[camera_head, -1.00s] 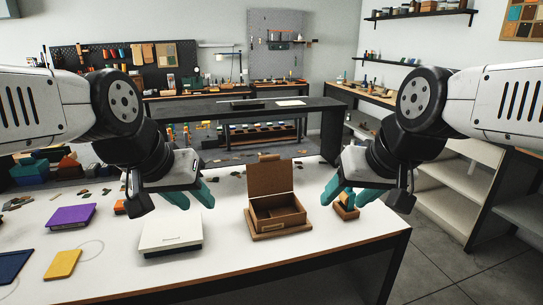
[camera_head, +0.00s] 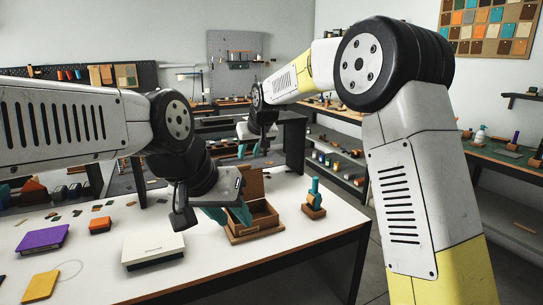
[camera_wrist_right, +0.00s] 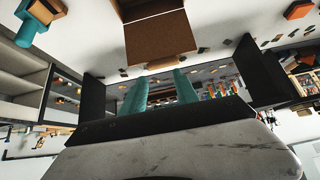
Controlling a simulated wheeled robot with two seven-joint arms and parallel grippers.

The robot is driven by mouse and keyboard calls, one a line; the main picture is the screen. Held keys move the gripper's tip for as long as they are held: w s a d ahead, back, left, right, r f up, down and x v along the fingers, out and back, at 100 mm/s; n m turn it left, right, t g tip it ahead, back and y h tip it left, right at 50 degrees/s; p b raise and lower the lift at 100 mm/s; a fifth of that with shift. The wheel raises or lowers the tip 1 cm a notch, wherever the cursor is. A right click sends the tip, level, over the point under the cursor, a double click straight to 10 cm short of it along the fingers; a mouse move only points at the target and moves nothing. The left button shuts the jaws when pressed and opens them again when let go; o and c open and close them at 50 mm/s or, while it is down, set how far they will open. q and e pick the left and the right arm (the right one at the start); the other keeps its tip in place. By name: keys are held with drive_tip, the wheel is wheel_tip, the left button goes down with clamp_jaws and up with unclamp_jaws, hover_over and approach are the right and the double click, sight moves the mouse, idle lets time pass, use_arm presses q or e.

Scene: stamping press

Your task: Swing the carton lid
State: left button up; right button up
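The brown carton (camera_head: 252,222) stands open on the white table, with its lid (camera_head: 249,184) raised at its far side. My left gripper (camera_head: 228,215) is at the carton's left side, its teal fingers apart with nothing seen between them. It partly covers the carton, and I cannot tell whether it touches. My right gripper (camera_head: 254,150) is beyond the carton, near the far edge of the table, apart from the lid. In the right wrist view the right gripper (camera_wrist_right: 160,92) has its teal fingers spread and empty, and the carton lid (camera_wrist_right: 160,37) shows above them.
A wooden block with a teal handle (camera_head: 315,198) stands right of the carton. A white box (camera_head: 153,250) lies to its left, with purple (camera_head: 42,238), yellow (camera_head: 41,286) and orange (camera_head: 100,226) items further left. A dark bench (camera_head: 205,130) stands behind the table.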

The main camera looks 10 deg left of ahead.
sight(242, 167)
drive_tip(key=x, duration=0.9)
drive_tip(key=shift+a, duration=0.25)
drive_tip(key=shift+f, duration=0.15)
drive_tip(key=c, duration=0.6)
clamp_jaws()
drive_tip(key=shift+o, duration=1.6)
unclamp_jaws()
